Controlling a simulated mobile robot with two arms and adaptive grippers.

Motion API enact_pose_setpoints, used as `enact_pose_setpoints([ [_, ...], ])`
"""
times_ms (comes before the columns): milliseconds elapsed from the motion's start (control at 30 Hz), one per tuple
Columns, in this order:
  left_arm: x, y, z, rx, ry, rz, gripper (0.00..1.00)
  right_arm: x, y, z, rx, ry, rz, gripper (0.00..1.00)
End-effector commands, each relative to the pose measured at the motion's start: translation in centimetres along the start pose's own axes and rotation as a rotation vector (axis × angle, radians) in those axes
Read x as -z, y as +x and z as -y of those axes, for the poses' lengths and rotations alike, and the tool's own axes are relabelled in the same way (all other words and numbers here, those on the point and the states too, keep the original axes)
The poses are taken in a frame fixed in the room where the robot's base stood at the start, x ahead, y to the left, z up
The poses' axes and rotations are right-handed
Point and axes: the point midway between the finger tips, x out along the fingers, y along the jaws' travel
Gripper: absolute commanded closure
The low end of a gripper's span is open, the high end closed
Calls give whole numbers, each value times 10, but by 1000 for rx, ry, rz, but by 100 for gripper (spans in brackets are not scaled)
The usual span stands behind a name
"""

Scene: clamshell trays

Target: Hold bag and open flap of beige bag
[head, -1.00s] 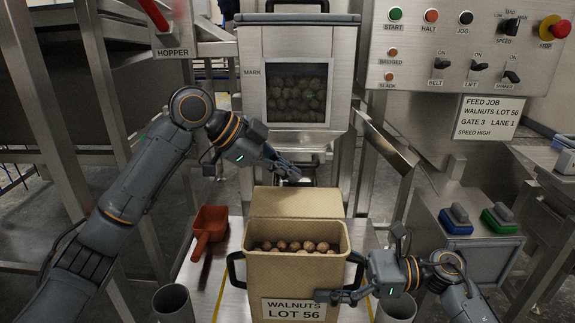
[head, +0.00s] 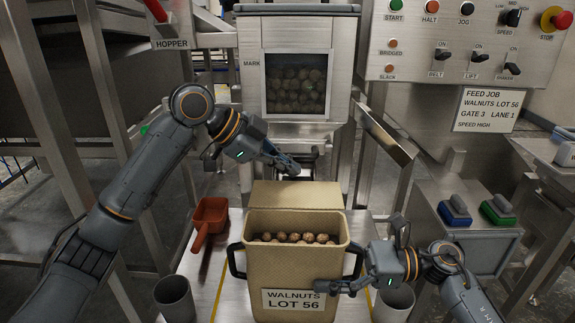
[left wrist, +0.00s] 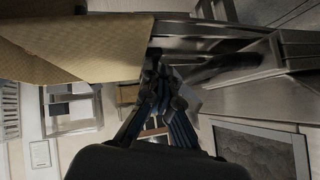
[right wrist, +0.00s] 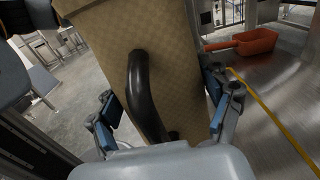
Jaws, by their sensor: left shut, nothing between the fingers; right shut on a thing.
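The beige bag (head: 295,265), labelled "WALNUTS LOT 56", stands upright on the metal table, full of walnuts (head: 295,238). Its flap (head: 296,194) is folded up and back behind the opening. My left gripper (head: 290,168) is shut and empty, just above the flap's far edge. In the left wrist view its closed fingers (left wrist: 160,95) are beside the beige flap (left wrist: 70,48). My right gripper (head: 330,287) is shut on the bag's right side. In the right wrist view its fingers (right wrist: 165,115) flank that side and the black handle (right wrist: 140,95).
A red scoop (head: 209,221) lies left of the bag. Grey cups stand at the front left (head: 174,298) and front right (head: 394,302). The walnut hopper (head: 297,36) rises close behind. A control panel (head: 460,70) is at the upper right.

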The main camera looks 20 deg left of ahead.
Motion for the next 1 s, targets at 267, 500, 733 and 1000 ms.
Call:
enact_pose_setpoints([
  [267,1,-3,-11,-11,-3,12,100,-3,0,-1,-4,-5,5,84],
  [500,9,-10,-10,-8,-2,7,100,-3,0,0,-2,-3,5,84],
  [733,30,-41,7,-5,-5,12,100,-2,0,0,-1,-4,5,84],
  [1000,28,-99,20,-6,-5,10,100,-2,0,0,-1,-4,4,84],
])
